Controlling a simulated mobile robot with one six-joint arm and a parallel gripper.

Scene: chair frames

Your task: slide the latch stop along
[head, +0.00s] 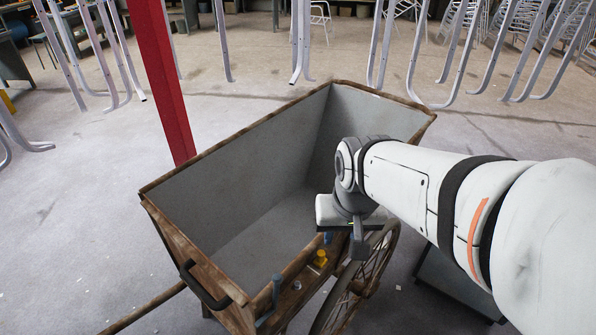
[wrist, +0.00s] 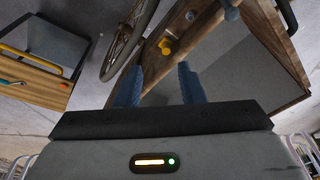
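The wooden cart (head: 185,275) has a grey inner bin and a wooden side rail. A small yellow piece (head: 320,258), which may be the latch stop, sits on the rail near the wheel; it also shows in the wrist view (wrist: 165,47). A blue-grey peg (head: 276,290) stands further along the rail, and it shows at the top of the wrist view (wrist: 231,10). My gripper (head: 343,242) is over the rail, close to the yellow piece. In the wrist view its blue fingers (wrist: 160,87) are wide apart with nothing between them, and the yellow piece lies beyond their tips.
A small pale knob (head: 297,285) sits on the rail between the yellow piece and the peg. A spoked wheel (head: 358,290) stands beside the rail. A red post (head: 165,90) rises behind the cart. Chair frames (head: 445,50) hang at the back. The left floor is open.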

